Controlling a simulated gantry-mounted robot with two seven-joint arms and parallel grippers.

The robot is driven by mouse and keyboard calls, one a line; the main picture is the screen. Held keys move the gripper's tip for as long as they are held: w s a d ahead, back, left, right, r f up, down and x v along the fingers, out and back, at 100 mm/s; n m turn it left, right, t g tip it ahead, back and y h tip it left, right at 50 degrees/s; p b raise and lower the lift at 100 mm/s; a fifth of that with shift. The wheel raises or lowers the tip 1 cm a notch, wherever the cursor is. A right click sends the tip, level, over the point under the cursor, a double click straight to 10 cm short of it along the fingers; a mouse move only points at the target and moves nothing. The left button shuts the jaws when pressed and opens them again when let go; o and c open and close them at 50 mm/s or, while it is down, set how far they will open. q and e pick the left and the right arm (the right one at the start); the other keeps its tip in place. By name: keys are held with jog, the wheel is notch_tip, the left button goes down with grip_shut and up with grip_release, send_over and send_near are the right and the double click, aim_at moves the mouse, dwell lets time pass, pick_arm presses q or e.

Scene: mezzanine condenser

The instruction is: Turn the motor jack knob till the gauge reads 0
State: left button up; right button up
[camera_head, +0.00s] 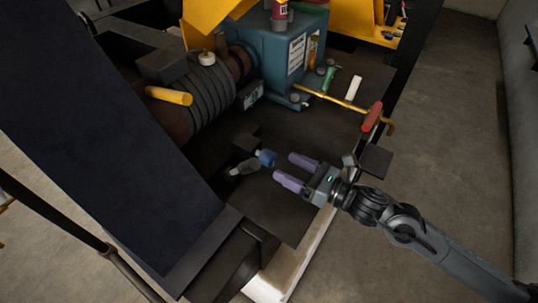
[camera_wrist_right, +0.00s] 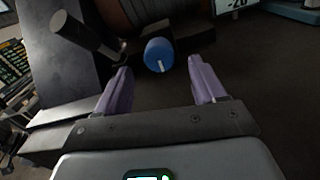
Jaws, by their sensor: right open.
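The blue motor jack knob (camera_head: 267,158) sits on the end of a grey jack low beside the motor. It also shows in the right wrist view (camera_wrist_right: 158,55), with a white mark on its face. My right gripper (camera_head: 284,167) is open, with its purple fingers pointing at the knob. The knob is ahead of and between the fingertips, apparently untouched. The gauge (camera_head: 252,97) is a small display by the motor, too small to read in the head view. In the right wrist view the gauge (camera_wrist_right: 236,3) is cut off at the top; its digits look like 20, possibly with a minus. My left gripper is out of view.
The ribbed motor (camera_head: 192,98) and teal pump housing (camera_head: 285,50) stand behind the knob. A brass pipe with a red handle (camera_head: 372,116) runs to the right. A large dark panel (camera_head: 120,140) rises at left. The dark base plate (camera_head: 290,210) around the gripper is mostly clear.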

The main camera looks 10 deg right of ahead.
aim_at(273, 162)
jog(key=p+x, duration=0.1)
jog(key=x, duration=0.5)
jog(key=shift+w+a, duration=0.1)
jog(key=shift+a, duration=0.1)
jog(key=c, duration=1.1)
jog(key=shift+o, duration=0.2)
jog(key=n+b, duration=0.1)
jog(key=b, duration=0.3)
jog(key=n+b, duration=0.2)
jog(key=b, duration=0.2)
jog(key=shift+f+n, duration=0.3)
jog(key=shift+r+n+b, duration=0.2)
jog(key=shift+n+b, duration=0.1)
jog(key=shift+b, duration=0.2)
jog(key=shift+r, duration=0.1)
jog(key=o, duration=1.1)
jog(key=shift+c, duration=0.2)
